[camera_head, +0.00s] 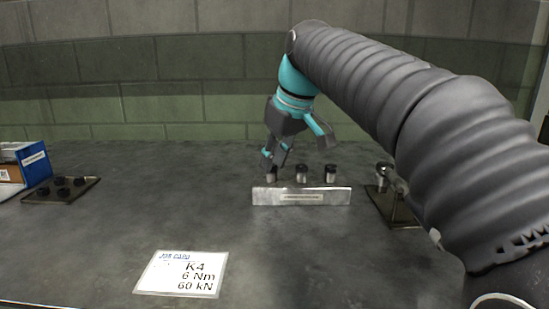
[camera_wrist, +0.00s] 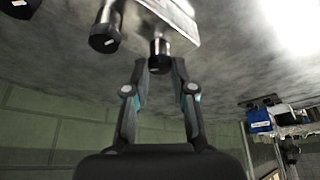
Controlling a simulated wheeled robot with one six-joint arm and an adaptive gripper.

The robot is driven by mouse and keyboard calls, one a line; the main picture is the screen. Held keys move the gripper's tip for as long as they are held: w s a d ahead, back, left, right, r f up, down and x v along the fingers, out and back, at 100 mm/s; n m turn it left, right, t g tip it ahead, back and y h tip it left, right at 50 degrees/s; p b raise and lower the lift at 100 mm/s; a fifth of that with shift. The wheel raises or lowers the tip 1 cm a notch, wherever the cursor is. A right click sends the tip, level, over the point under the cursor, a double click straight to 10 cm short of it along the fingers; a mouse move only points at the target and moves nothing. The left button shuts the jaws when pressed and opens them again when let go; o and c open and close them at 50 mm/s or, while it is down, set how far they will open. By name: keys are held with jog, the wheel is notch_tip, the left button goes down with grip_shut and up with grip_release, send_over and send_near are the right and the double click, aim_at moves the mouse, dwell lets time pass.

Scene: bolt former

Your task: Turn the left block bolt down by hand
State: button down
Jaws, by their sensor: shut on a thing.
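A pale metal block (camera_head: 260,197) with a label on its front stands on the bench, with three black-topped bolts along it. The left block bolt (camera_head: 270,174) is partly covered by my gripper (camera_head: 272,160), which reaches down from above. In the wrist view, which looks upside down, the block (camera_wrist: 182,18) is at the top and the gripper fingers (camera_wrist: 160,64) are shut on the black head of that bolt (camera_wrist: 160,48). The middle bolt (camera_head: 302,173) and the right bolt (camera_head: 330,171) stand free. The bolt's lower end is hidden.
A stand (camera_head: 398,208) holding a metal-topped piece (camera_head: 384,171) is right of the block, close to my arm. A plate (camera_head: 78,194) with several black caps and a blue box (camera_head: 36,165) are at left. A job card (camera_head: 182,273) reads K4, 6 Nm, 60 kN.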

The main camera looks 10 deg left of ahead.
jog(key=m, duration=0.2)
jog(key=m+t+h, duration=0.1)
jog(key=m, duration=0.1)
jog(key=shift+s+a+m, duration=0.15)
jog(key=shift+m, duration=0.15)
jog(key=shift+t, duration=0.3)
jog(key=c, duration=1)
grip_release()
jog(key=shift+o, duration=0.2)
jog(key=v, duration=1.2)
jog(key=shift+a, duration=0.15)
